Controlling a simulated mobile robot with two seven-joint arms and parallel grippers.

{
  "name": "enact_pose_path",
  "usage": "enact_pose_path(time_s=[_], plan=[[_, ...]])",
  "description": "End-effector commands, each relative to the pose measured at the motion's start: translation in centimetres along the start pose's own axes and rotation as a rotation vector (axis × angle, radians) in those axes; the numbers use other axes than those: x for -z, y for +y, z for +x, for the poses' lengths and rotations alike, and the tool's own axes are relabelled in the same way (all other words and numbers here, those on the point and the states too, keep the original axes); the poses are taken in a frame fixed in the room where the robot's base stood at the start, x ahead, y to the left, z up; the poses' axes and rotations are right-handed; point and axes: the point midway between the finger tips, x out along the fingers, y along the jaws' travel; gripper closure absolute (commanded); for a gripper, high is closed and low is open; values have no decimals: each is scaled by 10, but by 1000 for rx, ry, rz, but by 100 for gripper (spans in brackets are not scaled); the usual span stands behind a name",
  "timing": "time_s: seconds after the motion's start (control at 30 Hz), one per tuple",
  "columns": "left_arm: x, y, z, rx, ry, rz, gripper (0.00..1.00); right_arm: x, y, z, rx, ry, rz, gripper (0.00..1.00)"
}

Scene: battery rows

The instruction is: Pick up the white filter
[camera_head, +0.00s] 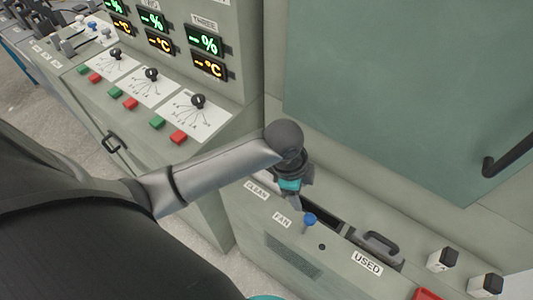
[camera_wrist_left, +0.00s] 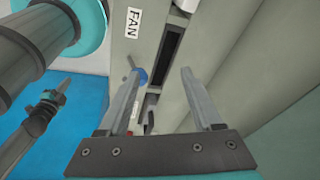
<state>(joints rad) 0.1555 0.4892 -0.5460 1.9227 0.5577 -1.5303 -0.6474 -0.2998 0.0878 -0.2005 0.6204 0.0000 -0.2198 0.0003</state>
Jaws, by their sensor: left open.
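My left gripper (camera_head: 294,200) is over the panel by the CLEAN and FAN labels. In the left wrist view its two fingers (camera_wrist_left: 160,75) are apart with nothing between them. A small whitish piece (camera_wrist_left: 187,4) shows at the top edge of that view, at the far end of a dark slot (camera_wrist_left: 166,54); it may be the white filter, but it is cut off. In the head view my gripper hides that spot. What looks like my right gripper (camera_wrist_left: 63,87) is small at the left of the wrist view; its jaws are unclear.
A blue knob (camera_head: 309,219) stands beside the slot, close to my left gripper. A grey block with a black handle (camera_head: 381,243) sits by the USED label (camera_head: 367,262). A control panel with dials (camera_head: 151,75) and displays is at the upper left. A green door (camera_head: 400,90) rises behind.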

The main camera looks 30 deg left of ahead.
Motion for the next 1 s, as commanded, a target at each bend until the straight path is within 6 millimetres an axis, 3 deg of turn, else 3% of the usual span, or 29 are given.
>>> enact_pose_path(time_s=[0.03, 0.3, 0.53, 0.67, 1.0], plan=[[-5, -14, -9, -4, -26, 78, 34, 0, 0, -2, 0, 0, 1, 100], [-37, -59, -53, -104, -145, 424, 34, 1, -2, -5, 2, 1, 3, 100], [-55, -75, -75, -158, -186, 535, 34, 3, -9, -6, 12, 3, 7, 100], [-59, -74, -65, -166, -188, 544, 34, 3, -10, -2, 13, 3, 7, 100], [-74, -66, 3, -166, -186, 543, 34, 1, -9, 17, 11, 2, 6, 100]])
